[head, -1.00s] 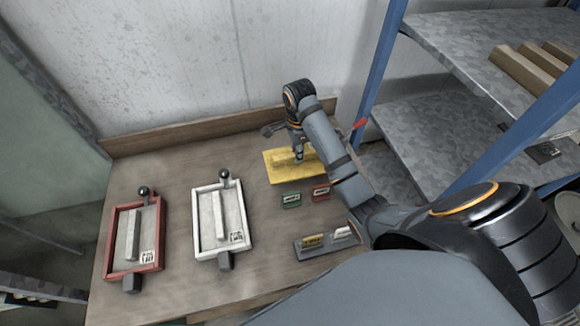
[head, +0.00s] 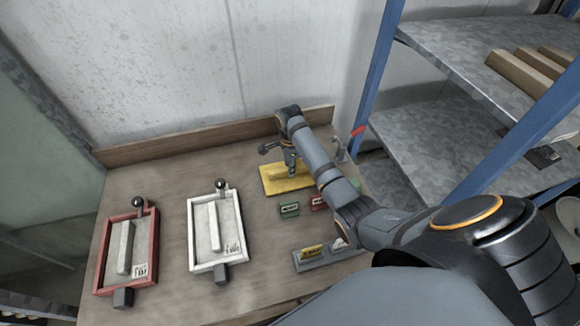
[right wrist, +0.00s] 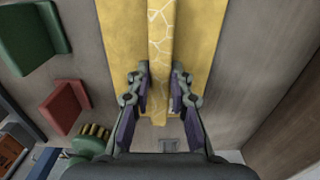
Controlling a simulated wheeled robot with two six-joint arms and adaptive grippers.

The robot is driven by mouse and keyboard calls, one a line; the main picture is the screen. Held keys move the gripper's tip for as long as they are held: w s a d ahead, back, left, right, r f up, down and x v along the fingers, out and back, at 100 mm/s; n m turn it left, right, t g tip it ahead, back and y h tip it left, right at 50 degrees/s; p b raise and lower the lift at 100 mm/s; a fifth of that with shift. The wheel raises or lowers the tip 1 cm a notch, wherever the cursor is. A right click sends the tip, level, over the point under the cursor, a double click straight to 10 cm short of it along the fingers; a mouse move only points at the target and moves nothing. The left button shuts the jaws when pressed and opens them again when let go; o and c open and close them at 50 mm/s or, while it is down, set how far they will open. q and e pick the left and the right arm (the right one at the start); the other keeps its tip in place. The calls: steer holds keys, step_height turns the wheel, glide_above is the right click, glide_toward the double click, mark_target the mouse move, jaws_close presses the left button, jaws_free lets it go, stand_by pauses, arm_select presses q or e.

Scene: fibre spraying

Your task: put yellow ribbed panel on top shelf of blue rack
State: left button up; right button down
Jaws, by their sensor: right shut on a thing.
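The yellow ribbed panel (head: 274,187) lies flat on the back right of the wooden table, as far as I can tell resting on it. In the right wrist view the panel (right wrist: 120,50) shows its raised rib between my fingers. My right gripper (right wrist: 161,85) is shut on that rib; in the head view it (head: 291,169) comes down from above, partly hidden by its arm. The blue rack (head: 375,75) stands to the right, with an upper shelf (head: 450,58) and a lower shelf (head: 405,125) in view. My left gripper is not in view.
A red frame (head: 154,245) and a white frame (head: 192,235) lie on the table at left. A green block (head: 289,210) and a red block (head: 318,203) sit in front of the panel. Tan bars (head: 525,72) lie on the upper shelf; its left part is clear.

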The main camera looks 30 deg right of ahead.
steer(key=c, duration=1.2)
jaws_free()
step_height(320, 180, up, 12)
steer(key=p, duration=0.2)
steer(key=shift+r, duration=0.15)
steer(key=shift+o, duration=0.4)
steer(key=shift+s, duration=0.1)
